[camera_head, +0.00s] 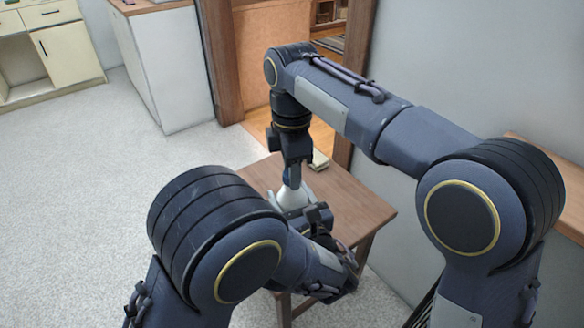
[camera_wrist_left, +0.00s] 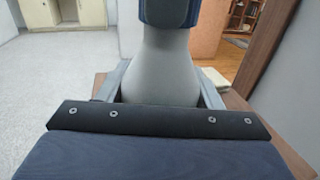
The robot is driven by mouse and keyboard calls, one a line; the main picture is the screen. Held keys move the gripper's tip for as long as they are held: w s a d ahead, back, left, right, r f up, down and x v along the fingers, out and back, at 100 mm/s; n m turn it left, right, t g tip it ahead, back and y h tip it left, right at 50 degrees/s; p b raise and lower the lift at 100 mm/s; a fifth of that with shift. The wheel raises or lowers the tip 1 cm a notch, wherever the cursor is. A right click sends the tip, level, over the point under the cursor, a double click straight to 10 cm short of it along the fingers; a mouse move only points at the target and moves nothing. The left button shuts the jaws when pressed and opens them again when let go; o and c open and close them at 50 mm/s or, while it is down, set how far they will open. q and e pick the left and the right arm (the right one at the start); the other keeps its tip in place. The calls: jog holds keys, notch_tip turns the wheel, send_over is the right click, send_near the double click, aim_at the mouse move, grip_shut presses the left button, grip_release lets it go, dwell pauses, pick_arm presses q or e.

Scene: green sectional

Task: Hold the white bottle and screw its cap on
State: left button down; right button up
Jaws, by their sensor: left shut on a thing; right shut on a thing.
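The white bottle (camera_head: 292,197) stands upright over the wooden table; its lower part is hidden in the head view. My left gripper (camera_head: 304,213) is shut on the bottle's body, and the left wrist view shows the bottle (camera_wrist_left: 160,72) between its two fingers. My right gripper (camera_head: 292,178) reaches down from above and is shut on the blue cap (camera_head: 287,174).
The small wooden table (camera_head: 355,205) has bare room to the right of the bottle. A small pale object (camera_head: 319,160) lies at its far edge. A grey wall (camera_head: 430,65) is close on the right. A white cabinet (camera_head: 165,70) stands behind, with open carpet to the left.

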jog(key=m, duration=0.4)
jog(key=shift+m, duration=0.4)
jog(key=m, duration=0.9)
jog(key=shift+m, duration=0.4)
jog(key=m, duration=0.6)
jog(key=o, duration=1)
jog(key=shift+o, duration=0.2)
jog(key=shift+r, duration=2.25)
